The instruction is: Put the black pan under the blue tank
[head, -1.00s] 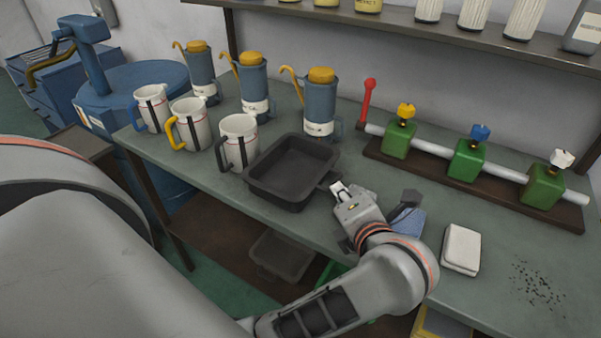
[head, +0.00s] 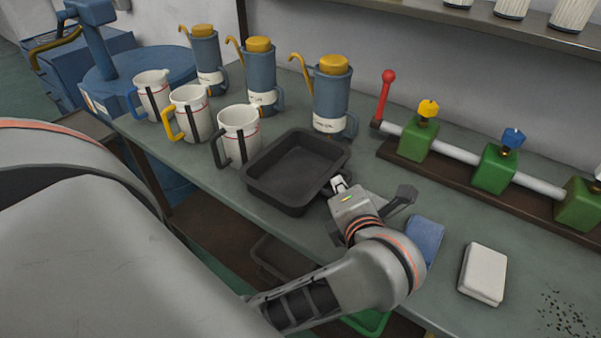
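The black pan (head: 262,185) is a dark rectangular tray lying flat on the bench in front of the blue canisters. A large blue tank (head: 150,68) with a blue pump-like post stands at the upper left, beyond the bench end. My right gripper is not in view.
White mugs (head: 240,128) and blue canisters (head: 331,98) stand left of and behind the pan. Green valves on a pipe (head: 495,168) are at the right. A blue pad (head: 425,238) and white block (head: 484,270) lie in front. Another dark tray (head: 270,258) sits below the bench.

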